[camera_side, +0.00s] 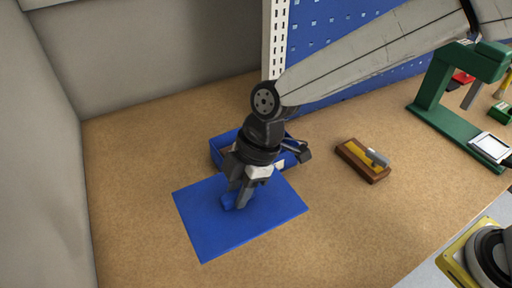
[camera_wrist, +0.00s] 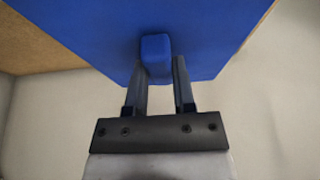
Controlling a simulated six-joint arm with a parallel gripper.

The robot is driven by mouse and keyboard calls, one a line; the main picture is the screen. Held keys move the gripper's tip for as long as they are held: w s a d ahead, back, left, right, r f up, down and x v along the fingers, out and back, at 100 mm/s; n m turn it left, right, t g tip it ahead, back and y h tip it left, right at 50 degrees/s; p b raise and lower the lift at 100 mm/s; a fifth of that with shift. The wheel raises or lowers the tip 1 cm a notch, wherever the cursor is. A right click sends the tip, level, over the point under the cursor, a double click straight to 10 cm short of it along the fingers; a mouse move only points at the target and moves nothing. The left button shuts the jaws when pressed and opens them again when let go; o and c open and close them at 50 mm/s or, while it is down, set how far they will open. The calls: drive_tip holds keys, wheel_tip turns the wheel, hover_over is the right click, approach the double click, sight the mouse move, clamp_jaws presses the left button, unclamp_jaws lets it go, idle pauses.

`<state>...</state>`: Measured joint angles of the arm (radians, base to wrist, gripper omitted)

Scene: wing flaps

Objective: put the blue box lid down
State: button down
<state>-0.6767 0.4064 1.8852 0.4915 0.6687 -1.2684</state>
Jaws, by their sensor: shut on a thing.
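The blue box lid (camera_side: 255,222) is a flat blue panel with a small block handle (camera_side: 228,201) on top. It lies in front of the blue box (camera_side: 222,143), overlapping it in the side view. My gripper (camera_side: 236,200) points down and is shut on the handle. In the wrist view my gripper (camera_wrist: 161,68) has its fingers at the handle (camera_wrist: 155,48), and the lid (camera_wrist: 100,30) fills the upper part. I cannot tell whether the lid touches the bench or hangs just above it. My arm hides part of the box.
A wooden block with a yellow and grey tool (camera_side: 363,160) lies on the bench to the right. A green stand (camera_side: 440,92) is at the far right. A grey wall (camera_side: 45,150) is at the left. The bench (camera_side: 135,160) is clear left of the lid.

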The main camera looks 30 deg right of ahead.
sight(217, 233)
drive_tip(key=s+a, duration=0.1)
drive_tip(key=s+a+f, duration=0.1)
drive_tip(key=s+a, duration=0.2)
drive_tip(key=a, duration=0.1)
drive_tip(key=shift+s+a+f, duration=0.15)
drive_tip(key=shift+a+f, duration=0.1)
drive_tip(key=shift+f, duration=0.05)
drive_tip(key=shift+w+a+f, duration=4.65)
drive_tip(key=shift+w+a, duration=0.05)
drive_tip(key=shift+w, duration=0.15)
drive_tip(key=shift+w+a+f, duration=0.2)
drive_tip(key=shift+f, duration=1.65)
drive_tip(key=shift+f, duration=0.15)
